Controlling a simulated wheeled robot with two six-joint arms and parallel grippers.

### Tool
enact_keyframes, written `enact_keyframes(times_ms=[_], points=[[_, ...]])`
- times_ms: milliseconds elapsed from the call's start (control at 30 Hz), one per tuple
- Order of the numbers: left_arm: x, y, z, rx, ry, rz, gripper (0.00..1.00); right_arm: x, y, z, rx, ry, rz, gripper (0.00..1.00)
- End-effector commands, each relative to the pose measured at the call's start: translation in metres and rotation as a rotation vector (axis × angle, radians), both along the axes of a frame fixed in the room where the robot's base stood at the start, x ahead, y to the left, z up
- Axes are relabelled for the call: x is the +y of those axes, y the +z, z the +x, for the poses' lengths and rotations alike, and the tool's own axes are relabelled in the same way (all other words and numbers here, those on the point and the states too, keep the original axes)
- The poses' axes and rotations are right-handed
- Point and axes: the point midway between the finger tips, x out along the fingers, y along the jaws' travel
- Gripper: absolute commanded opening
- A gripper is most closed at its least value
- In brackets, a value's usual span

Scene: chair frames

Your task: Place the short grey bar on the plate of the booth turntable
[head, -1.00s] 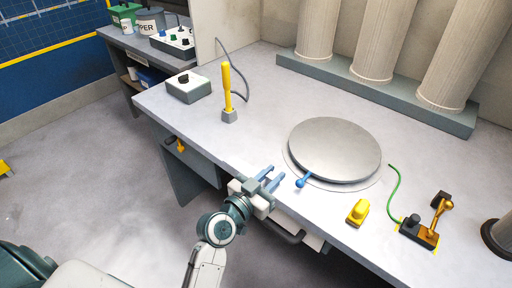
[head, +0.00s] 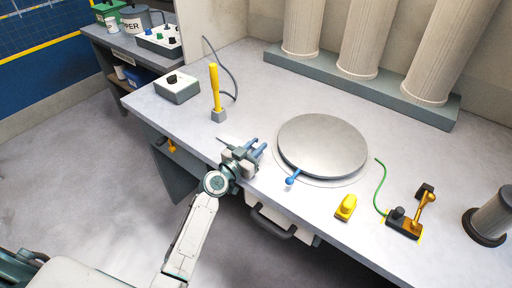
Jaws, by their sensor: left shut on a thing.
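The booth turntable's round grey plate (head: 322,146) lies bare on the workbench, with a blue knobbed lever (head: 292,180) at its front left. My left gripper (head: 258,147) is at the bench's front edge, left of the plate and apart from it. A thin pale grey piece (head: 229,140) juts out to the left of the gripper and looks like the bar; the rest is hidden by the gripper. My right gripper is not in view.
A grey box with a black knob (head: 177,88) and a yellow-handled tool in a holder (head: 216,95) stand left of the plate. A yellow block (head: 346,207) and a clamp-like device with green cable (head: 405,222) lie right. Columns (head: 358,40) stand behind.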

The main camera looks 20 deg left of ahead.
Motion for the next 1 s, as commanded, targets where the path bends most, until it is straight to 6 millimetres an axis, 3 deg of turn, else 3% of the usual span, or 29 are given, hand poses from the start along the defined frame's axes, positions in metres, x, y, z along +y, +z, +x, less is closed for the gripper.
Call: enact_keyframes(times_ms=[400,433,533,967,1000], points=[[0.0,-0.007,0.0,-0.003,0.0,0.002,0.0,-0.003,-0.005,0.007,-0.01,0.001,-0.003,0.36],[0.0,-0.007,0.0,-0.002,0.0,0.002,0.24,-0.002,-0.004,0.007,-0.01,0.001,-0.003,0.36],[0.0,-0.005,0.0,-0.002,0.0,0.002,0.44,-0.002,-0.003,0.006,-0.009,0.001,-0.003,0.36],[0.0,-0.004,0.0,0.001,0.0,0.0,0.44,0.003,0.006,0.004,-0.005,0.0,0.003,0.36],[0.003,-0.009,-0.008,0.0,0.0,0.003,0.44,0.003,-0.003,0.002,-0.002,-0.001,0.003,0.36]])
